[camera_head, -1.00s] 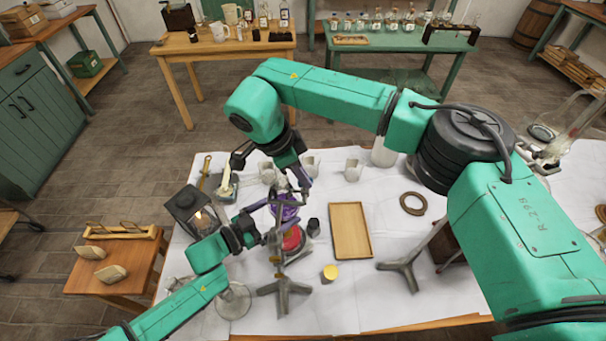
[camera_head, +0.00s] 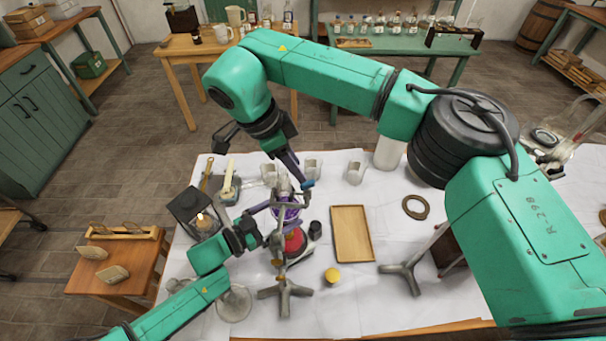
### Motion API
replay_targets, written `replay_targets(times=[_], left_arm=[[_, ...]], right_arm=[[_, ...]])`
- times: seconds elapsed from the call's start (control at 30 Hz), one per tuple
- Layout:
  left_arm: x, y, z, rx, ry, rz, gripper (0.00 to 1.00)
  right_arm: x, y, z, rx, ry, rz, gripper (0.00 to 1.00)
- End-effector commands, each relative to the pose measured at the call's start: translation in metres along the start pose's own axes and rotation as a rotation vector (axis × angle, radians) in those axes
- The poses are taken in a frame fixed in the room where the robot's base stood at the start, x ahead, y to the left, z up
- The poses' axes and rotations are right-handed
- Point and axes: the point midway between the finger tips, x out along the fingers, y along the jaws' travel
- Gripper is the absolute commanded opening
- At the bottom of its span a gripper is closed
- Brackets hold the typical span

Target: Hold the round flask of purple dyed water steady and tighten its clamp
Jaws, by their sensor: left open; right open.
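The round flask of purple dyed water (camera_head: 289,213) stands upright near the middle of the white-covered table, held at the metal stand (camera_head: 284,290). Its grey clamp (camera_head: 268,206) is around the neck area, partly hidden by my grippers. A red object (camera_head: 294,241) is below the flask. My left gripper (camera_head: 270,233) is open at the left side of the flask, its fingers close to the glass; contact cannot be told. My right gripper (camera_head: 301,183) is open just above the flask and clamp, its tip near the top of the neck.
A wooden tray (camera_head: 351,234), a yellow-topped jar (camera_head: 332,275), a dark ring (camera_head: 414,207) and another stand (camera_head: 405,276) are to the right. White beakers (camera_head: 313,167) stand behind the flask.

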Motion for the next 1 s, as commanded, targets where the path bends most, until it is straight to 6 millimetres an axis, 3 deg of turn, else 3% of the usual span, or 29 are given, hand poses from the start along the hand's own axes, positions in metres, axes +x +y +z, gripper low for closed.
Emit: replay_targets(times=[0.1, 0.3, 1.0], left_arm=[[0.001, -0.001, -0.004, 0.001, 0.009, 0.001, 1.00], [0.001, -0.001, -0.004, 0.001, 0.008, 0.001, 1.00], [0.001, -0.001, -0.003, 0.001, 0.006, 0.000, 1.00]], right_arm=[[-0.034, -0.001, 0.001, 0.000, 0.001, -0.003, 0.45], [-0.064, -0.001, 0.001, 0.000, 0.000, 0.000, 0.45], [-0.066, -0.001, 0.001, -0.001, 0.000, 0.001, 0.45]])
